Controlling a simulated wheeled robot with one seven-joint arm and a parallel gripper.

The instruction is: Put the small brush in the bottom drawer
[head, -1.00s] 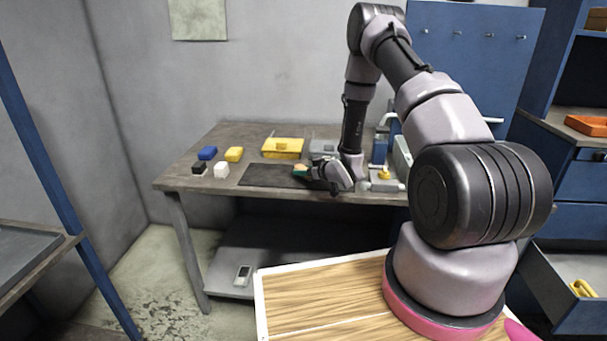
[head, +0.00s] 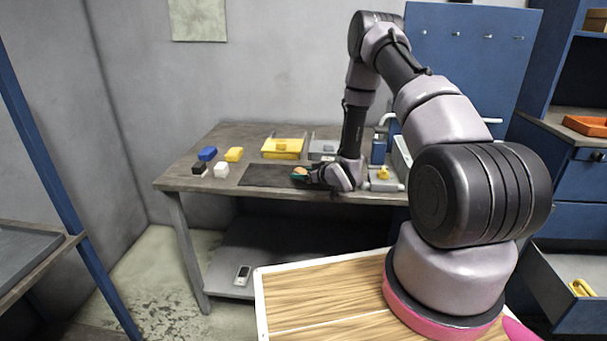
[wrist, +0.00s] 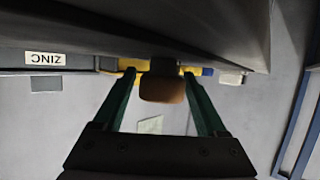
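The small brush (head: 299,171), which looks like a brown-orange block, is at the dark mat on the workbench. In the wrist view the brown block (wrist: 162,88) lies between the green fingertips, with a dark part on its table side. My gripper (head: 307,174) is low over the mat, pointing left. Its fingers (wrist: 160,80) straddle the block, with a thin gap showing on the left side, so it looks open. A drawer (head: 545,285) low in the blue cabinet at the right stands open, with a yellow item (head: 582,288) inside.
The workbench (head: 180,180) also holds blue, black, white and yellow blocks, a yellow bin (head: 283,147) and a grey bin (head: 322,148). A fixture with a yellow part (head: 383,173) stands close right of my gripper. An orange tray (head: 587,125) sits on the cabinet.

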